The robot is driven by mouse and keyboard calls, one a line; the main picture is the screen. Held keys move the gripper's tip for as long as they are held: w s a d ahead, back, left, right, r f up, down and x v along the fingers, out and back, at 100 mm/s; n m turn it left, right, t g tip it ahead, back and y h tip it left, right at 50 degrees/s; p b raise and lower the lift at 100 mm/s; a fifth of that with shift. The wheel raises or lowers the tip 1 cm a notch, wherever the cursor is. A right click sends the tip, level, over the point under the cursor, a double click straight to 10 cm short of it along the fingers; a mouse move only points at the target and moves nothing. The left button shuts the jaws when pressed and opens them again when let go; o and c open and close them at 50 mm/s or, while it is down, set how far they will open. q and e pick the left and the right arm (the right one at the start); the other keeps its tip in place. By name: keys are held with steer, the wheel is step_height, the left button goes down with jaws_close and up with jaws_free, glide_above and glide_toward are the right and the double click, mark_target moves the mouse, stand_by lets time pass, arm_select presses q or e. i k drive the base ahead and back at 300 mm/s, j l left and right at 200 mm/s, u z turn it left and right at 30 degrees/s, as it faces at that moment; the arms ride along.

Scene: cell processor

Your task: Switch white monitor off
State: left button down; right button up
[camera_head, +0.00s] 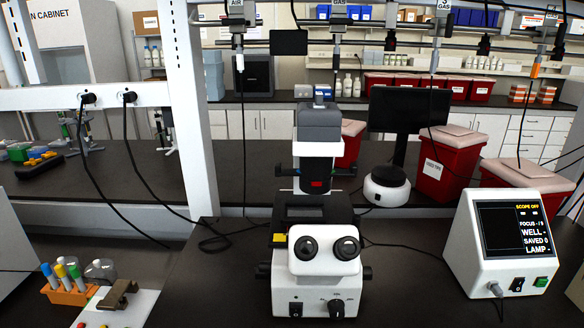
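The white monitor (468,256) stands on the dark bench at the right, a box with a sloped front. Its dark screen (503,229) is lit with text that reads "SCOPE OFF", with lines for focus, well, saved and lamp below. A cable plugs into the front at the lower left. The rocker's position is too small to tell. Neither of my grippers is in view.
A white microscope (318,262) stands left of the monitor, with bare bench and a thin cable between them. Red bins (447,165) and a black screen (408,110) stand behind. An orange tube rack (68,292) is at the lower left. Cables hang from above.

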mark_target(517, 287)
steer(key=z, duration=1.4)
